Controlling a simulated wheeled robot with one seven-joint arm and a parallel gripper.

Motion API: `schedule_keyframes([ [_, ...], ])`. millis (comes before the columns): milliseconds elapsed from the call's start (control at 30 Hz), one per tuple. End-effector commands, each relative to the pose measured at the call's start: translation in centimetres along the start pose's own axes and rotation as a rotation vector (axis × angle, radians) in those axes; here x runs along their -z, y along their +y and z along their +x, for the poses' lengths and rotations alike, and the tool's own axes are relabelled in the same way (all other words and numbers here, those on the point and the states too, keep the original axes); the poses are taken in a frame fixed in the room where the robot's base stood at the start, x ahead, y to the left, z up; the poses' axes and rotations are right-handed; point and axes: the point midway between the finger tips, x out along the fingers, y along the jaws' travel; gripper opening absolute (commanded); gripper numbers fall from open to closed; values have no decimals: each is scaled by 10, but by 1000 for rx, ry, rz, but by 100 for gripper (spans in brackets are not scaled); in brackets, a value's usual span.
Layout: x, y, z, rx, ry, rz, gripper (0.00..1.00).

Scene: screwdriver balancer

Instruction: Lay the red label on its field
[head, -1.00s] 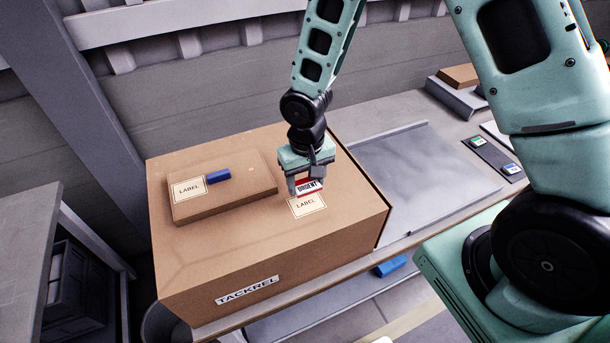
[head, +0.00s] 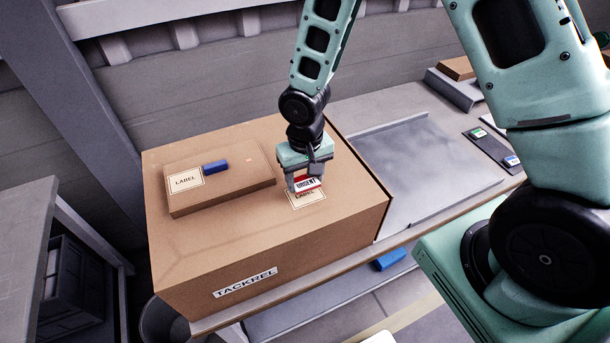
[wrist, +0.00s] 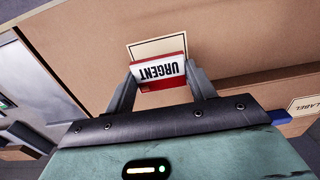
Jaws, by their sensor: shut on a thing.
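The red label (head: 309,184) has a white face reading URGENT, and it also shows in the wrist view (wrist: 160,71). My gripper (head: 306,188) is shut on it; in the wrist view one finger lies on each side of the label (wrist: 160,88). A pale printed field marked LABEL (head: 306,202) is on top of the large cardboard box (head: 240,235). The red label covers part of this field in both views. I cannot tell whether the label touches the box. A second LABEL field (head: 186,180) is on a flatter carton.
The flatter carton (head: 235,190) lies on the left of the big box, with a blue block (head: 215,166) on it. A grey metal plate (head: 420,175) lies on the bench to the right. Small coloured labels (head: 479,132) lie on a dark strip at the far right.

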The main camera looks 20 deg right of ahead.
Motion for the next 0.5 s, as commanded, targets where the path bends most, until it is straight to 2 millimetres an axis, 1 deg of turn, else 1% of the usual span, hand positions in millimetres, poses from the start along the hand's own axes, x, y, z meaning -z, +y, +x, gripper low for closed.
schedule_keyframes([
  [33, 0, 0, 3, 0, 0, 0, 28],
  [500, 0, 0, 17, 0, 0, 0, 28],
])
